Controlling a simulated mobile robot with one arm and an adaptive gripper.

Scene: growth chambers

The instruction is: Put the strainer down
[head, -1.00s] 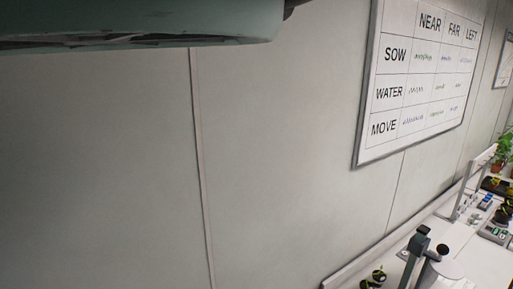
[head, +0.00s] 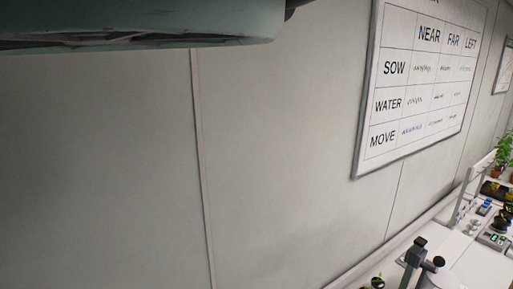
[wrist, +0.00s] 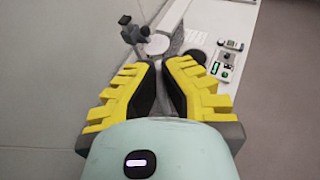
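In the wrist view my gripper (wrist: 161,64) has two yellow and black fingers, their tips close together with a narrow gap. A grey, mesh-like piece that looks like the strainer (wrist: 173,43) shows right at the fingertips, over the white bench. Its outline is hard to make out, and the fingers hide the part between them. The gripper and the strainer are not seen in the head view.
The white bench (head: 478,268) runs along the wall at lower right. A dark grey stand (head: 413,258) is on it, also in the wrist view (wrist: 136,31). Small devices (wrist: 226,58) lie to the right. A lettered whiteboard (head: 425,85) hangs on the wall.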

